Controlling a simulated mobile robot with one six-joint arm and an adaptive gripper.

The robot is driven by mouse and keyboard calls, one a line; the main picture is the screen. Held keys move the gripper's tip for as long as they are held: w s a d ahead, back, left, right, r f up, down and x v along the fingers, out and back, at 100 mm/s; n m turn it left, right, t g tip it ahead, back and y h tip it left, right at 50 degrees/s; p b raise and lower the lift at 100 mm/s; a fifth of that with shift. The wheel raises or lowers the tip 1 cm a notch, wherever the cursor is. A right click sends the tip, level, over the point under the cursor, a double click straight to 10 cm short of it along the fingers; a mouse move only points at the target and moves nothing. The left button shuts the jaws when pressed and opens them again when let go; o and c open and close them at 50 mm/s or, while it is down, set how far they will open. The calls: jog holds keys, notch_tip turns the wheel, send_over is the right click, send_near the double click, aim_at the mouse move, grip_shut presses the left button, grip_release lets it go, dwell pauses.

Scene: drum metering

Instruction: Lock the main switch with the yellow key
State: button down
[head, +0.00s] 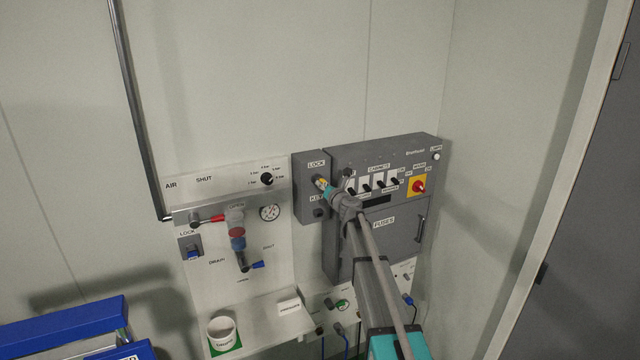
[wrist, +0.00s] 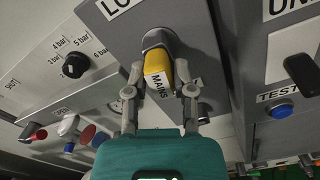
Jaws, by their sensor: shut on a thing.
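The yellow key (wrist: 157,68) has a white tag reading MAINS. Its far end is at the dark round lock (wrist: 160,40) on the grey lock box under the LOCK label; how deep it sits I cannot tell. My gripper (wrist: 158,92) is shut on the key, one finger on each side. In the head view my gripper (head: 325,190) is at the lock box (head: 311,212), and a little yellow shows there. The main switch (head: 418,187) is a red knob on a yellow plate, on the grey panel to the right.
The grey panel (head: 374,250) carries several black switches and a fuse door. To the left is an air board (head: 195,275) with a red-handled valve, a gauge (head: 270,212) and a black knob (head: 267,179). A blue TEST button (wrist: 282,111) is close on the right. A white cup (head: 222,330) stands below.

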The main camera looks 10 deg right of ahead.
jog(key=shift+c, duration=1.9)
grip_release()
jog(key=shift+w, duration=0.2)
jog(key=shift+s, duration=0.1)
jog(key=v, duration=1.2)
